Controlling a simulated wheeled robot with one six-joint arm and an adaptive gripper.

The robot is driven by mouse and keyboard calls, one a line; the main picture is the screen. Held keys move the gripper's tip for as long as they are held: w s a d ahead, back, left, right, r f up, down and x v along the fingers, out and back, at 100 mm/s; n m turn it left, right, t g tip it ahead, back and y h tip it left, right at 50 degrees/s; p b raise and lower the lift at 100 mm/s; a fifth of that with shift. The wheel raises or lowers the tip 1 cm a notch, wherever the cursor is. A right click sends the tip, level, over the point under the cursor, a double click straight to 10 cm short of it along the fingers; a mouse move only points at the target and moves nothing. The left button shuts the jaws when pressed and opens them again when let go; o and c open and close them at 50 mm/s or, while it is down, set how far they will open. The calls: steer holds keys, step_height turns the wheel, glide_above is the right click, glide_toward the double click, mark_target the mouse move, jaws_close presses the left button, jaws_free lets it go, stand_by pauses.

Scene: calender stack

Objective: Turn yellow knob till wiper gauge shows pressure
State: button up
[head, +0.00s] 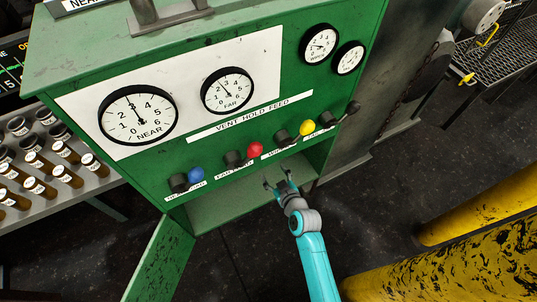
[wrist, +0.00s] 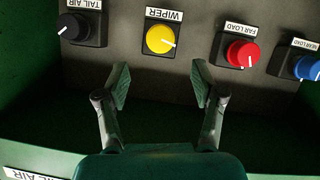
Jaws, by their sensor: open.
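The yellow knob (head: 307,127) is on the green cabinet's front, in the row under the gauges. In the wrist view the yellow knob (wrist: 160,39) is round, under an upside-down WIPER label, with a pale pointer line toward the right. My gripper (head: 281,180) is below and left of it in the head view. In the wrist view my gripper (wrist: 160,82) is open and empty, its fingers spread below the knob and apart from it. The small wiper gauge (head: 320,43) is at the panel's upper right; its needle is too small to read surely.
A red knob (wrist: 241,53), a blue knob (wrist: 307,67) and a black knob (wrist: 73,27) flank the yellow one. Below the row is an open recess (head: 240,202). Yellow posts (head: 480,215) stand at the right. A rack of brown jars (head: 40,165) is at the left.

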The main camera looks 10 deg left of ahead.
steer(key=x, duration=1)
steer(key=c, duration=1.1)
steer(key=shift+c, duration=0.2)
steer(key=shift+w, duration=0.1)
